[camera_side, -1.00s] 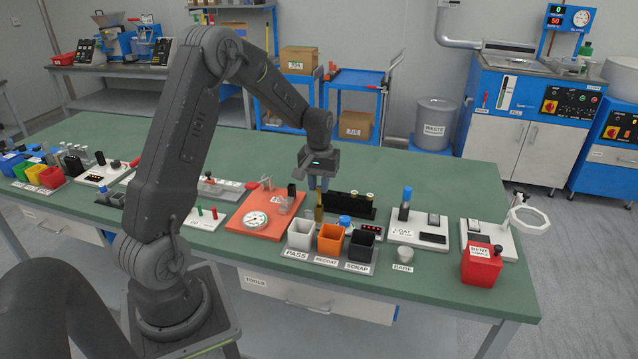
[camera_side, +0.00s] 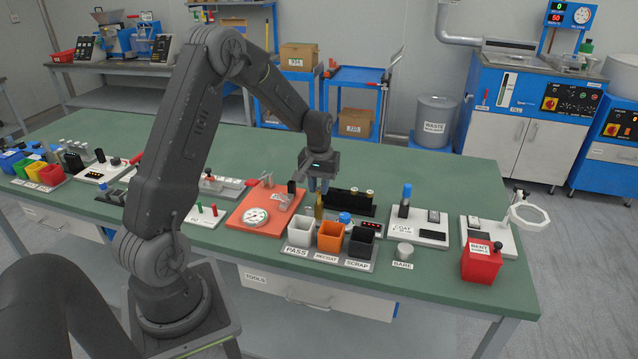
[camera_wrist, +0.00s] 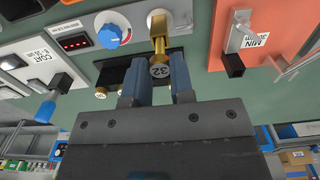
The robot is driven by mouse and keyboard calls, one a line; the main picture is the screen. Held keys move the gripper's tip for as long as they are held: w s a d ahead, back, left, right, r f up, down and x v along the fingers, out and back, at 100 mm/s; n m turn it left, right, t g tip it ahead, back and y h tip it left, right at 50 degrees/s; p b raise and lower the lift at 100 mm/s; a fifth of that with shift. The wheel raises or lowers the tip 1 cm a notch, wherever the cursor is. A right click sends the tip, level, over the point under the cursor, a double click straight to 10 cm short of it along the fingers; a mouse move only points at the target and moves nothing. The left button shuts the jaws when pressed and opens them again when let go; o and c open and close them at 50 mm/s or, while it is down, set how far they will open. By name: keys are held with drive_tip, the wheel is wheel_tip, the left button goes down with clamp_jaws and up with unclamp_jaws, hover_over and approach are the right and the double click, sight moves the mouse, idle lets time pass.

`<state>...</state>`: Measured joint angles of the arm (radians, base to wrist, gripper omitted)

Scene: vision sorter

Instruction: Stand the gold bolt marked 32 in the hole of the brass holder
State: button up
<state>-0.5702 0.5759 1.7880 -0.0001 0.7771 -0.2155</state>
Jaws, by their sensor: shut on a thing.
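My gripper (camera_side: 318,186) points down over the bench, its blue fingers (camera_wrist: 157,82) shut on the gold bolt. The gold bolt (camera_wrist: 160,70) shows its round head marked 32 to the wrist camera, with its shank running away from that camera. In the side view the bolt (camera_side: 318,205) hangs upright below the fingers. In the side view the bins hide the holder.
White, orange and black bins (camera_side: 330,230) stand just in front of the bolt. A gauge with a blue knob (camera_wrist: 109,36) and red digits is beside the holder. A black rack (camera_side: 350,200) with gold bolts is behind. An orange plate (camera_side: 245,213) lies to the left.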

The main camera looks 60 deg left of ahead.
sight(319, 189)
drive_tip(key=shift+f, duration=0.95)
drive_tip(key=o, duration=1.3)
drive_tip(key=shift+r, duration=0.1)
drive_tip(key=shift+r, duration=3.9)
